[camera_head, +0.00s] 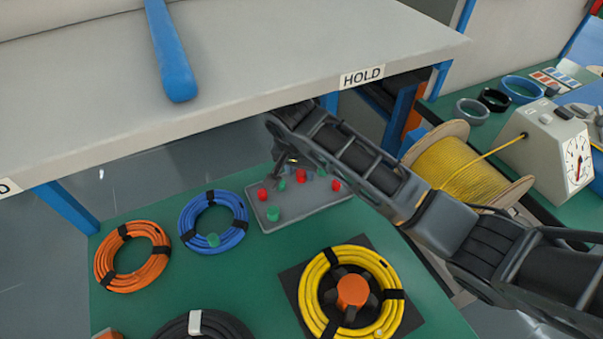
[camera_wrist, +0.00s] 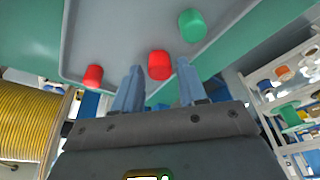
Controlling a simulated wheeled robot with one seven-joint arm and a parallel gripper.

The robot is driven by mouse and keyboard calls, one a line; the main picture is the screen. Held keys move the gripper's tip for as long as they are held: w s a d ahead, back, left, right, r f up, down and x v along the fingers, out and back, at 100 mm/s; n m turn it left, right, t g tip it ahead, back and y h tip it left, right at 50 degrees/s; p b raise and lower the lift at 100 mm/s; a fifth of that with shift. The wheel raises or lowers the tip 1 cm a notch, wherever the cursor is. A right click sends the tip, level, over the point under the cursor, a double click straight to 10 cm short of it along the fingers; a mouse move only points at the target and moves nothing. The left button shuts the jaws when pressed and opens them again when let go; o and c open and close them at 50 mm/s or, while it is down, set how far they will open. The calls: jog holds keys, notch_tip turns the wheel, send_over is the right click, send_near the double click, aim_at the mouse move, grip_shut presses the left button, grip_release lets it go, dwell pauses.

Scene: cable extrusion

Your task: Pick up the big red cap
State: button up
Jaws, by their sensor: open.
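A grey tray (camera_head: 300,212) on the green table holds several small red and green caps. A red cap (camera_wrist: 159,65) appears just beyond and between the fingertips of my gripper (camera_wrist: 159,78) in the wrist view, with nothing held. It looks larger than the other red cap (camera_wrist: 92,75) to its left. A green cap (camera_wrist: 192,25) lies further right. In the head view, red caps show at the tray's left (camera_head: 262,194), middle (camera_head: 301,175) and right (camera_head: 336,185). My arm hangs over the tray's back and hides part of it. Which red cap is the big one there is unclear.
An orange coil (camera_head: 133,256), a blue coil (camera_head: 212,223) and a yellow coil (camera_head: 318,290) lie near the tray. A grey shelf (camera_head: 300,40) marked HOLD overhangs behind. A yellow cable spool (camera_head: 455,165) stands at right.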

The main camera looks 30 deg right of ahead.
jog(key=shift+f, duration=0.1)
grip_shut()
dwell(0.3)
jog(key=shift+r, duration=0.65)
notch_tip(320, 180, up, 2)
jog(key=shift+r, duration=0.15)
jog(key=s+a, duration=0.3)
jog(key=s, duration=0.1)
jog(key=s+a, duration=0.4)
jog(key=s, duration=0.1)
jog(key=s+a, duration=0.3)
jog(key=s, duration=0.2)
jog(key=shift+s+a, duration=0.25)
jog(key=shift+a, duration=0.1)
